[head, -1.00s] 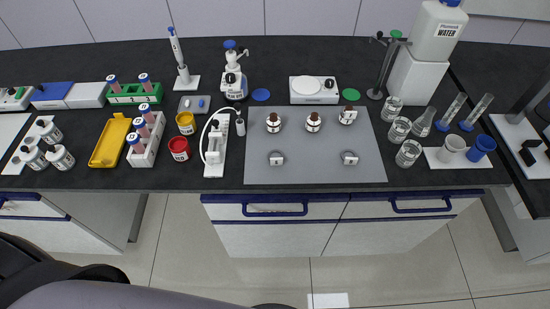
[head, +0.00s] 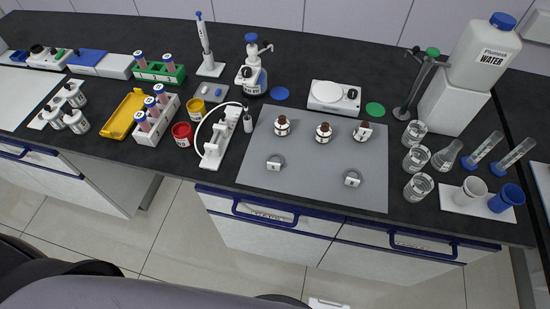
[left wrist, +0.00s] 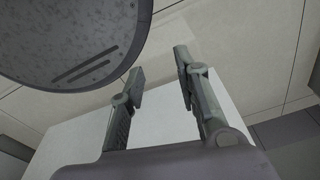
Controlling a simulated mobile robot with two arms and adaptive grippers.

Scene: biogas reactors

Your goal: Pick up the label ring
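Two label rings lie on the grey mat (head: 315,190) on the bench. My right gripper is not in view.
A white rack with a looped tube (head: 216,142) stands left of the mat. Glass beakers (head: 417,187) stand close to its right edge, and a white balance (head: 334,97) behind it. Blue-handled drawers (head: 280,215) lie below the bench's front edge.

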